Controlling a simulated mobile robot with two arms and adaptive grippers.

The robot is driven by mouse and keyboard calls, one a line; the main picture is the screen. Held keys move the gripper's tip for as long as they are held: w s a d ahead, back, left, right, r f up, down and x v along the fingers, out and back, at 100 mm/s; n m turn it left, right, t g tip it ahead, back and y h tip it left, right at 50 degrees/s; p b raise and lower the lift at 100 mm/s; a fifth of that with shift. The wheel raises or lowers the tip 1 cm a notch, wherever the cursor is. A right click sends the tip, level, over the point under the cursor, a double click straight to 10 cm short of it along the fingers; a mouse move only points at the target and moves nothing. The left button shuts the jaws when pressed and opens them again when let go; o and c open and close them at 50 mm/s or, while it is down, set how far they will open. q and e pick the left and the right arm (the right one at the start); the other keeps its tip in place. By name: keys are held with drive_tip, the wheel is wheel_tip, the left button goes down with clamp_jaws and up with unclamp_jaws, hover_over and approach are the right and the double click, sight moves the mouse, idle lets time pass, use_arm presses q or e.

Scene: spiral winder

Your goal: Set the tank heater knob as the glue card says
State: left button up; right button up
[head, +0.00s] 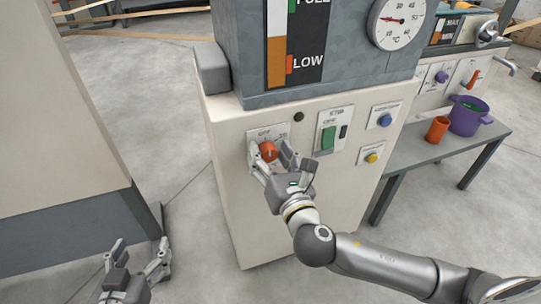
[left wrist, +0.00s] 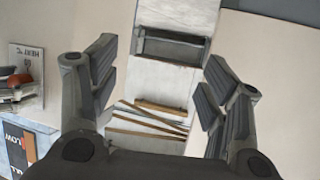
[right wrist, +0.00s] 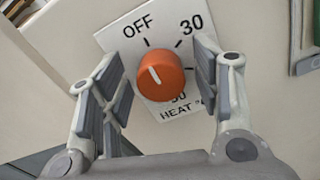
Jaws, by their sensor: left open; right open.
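The orange heater knob (head: 268,150) sits on a white plate on the cream cabinet front. In the right wrist view the knob (right wrist: 160,85) has a white pointer line toward the OFF mark. The plate (right wrist: 122,38) reads OFF, 30 and HEAT, with a partly hidden number below. My right gripper (head: 271,161) is open, one finger on each side of the knob; I cannot tell if they touch it. My left gripper (head: 137,258) is open and empty, low at the left, away from the cabinet. I cannot make out a glue card.
A green switch (head: 328,138), a blue button (head: 385,120) and a yellow button (head: 372,158) are right of the knob. A temperature dial (head: 402,20) and level gauge (head: 296,42) are above. A purple pot (head: 466,120) and orange cup (head: 437,130) stand on the right table.

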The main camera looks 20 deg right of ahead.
drive_tip(key=c, duration=1)
drive_tip(key=shift+c, duration=0.2)
